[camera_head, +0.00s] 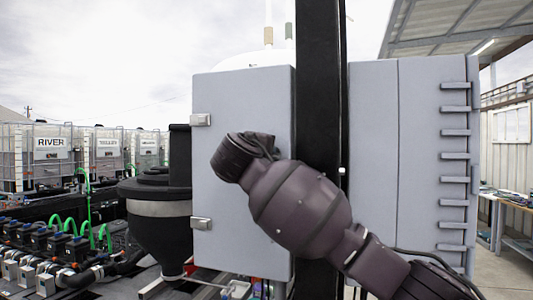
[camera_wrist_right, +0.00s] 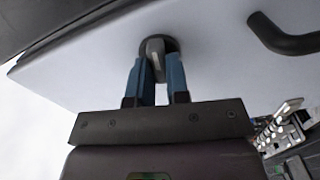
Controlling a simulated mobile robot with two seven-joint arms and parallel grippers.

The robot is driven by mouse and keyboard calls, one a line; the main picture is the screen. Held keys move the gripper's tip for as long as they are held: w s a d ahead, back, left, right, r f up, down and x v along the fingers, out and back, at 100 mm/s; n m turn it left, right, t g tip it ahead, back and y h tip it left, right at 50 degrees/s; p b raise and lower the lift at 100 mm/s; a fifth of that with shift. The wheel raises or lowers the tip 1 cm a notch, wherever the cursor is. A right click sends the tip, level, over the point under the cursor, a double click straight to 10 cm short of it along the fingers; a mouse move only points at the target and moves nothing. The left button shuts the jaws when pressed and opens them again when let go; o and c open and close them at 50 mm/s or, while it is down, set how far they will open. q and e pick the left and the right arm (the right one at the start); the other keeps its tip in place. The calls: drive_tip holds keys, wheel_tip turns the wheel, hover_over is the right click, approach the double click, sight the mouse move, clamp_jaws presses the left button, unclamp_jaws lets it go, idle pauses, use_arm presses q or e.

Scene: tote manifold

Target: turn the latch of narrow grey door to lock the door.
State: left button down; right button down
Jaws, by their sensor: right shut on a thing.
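The narrow grey door (camera_head: 225,100) stands upright left of a black post in the head view and looks closed, with two metal hinges on its left edge. My right arm crosses in front of its right part and hides the latch there. In the right wrist view the door's pale face (camera_wrist_right: 85,65) fills the upper part. The latch (camera_wrist_right: 155,50) is a small grey tab on a dark round base. My right gripper (camera_wrist_right: 158,70) has its two blue fingers on either side of the tab, shut on it. My left gripper is not in view.
A curved black handle (camera_wrist_right: 285,38) sticks out from the door right of the latch. The black post (camera_head: 318,90) and a wider grey cabinet (camera_head: 395,150) stand right of the door. A black hopper (camera_head: 158,215) is close on the left.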

drive_tip(key=shift+n, duration=0.9)
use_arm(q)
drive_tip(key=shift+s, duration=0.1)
use_arm(e)
drive_tip(key=shift+f, duration=0.1)
drive_tip(key=c, duration=1.1)
unclamp_jaws()
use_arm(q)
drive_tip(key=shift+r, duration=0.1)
use_arm(e)
drive_tip(key=shift+s, duration=0.1)
use_arm(q)
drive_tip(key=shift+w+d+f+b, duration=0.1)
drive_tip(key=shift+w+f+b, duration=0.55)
drive_tip(key=shift+b, duration=0.6)
use_arm(e)
drive_tip(key=v, duration=1)
drive_tip(key=shift+s, duration=0.3)
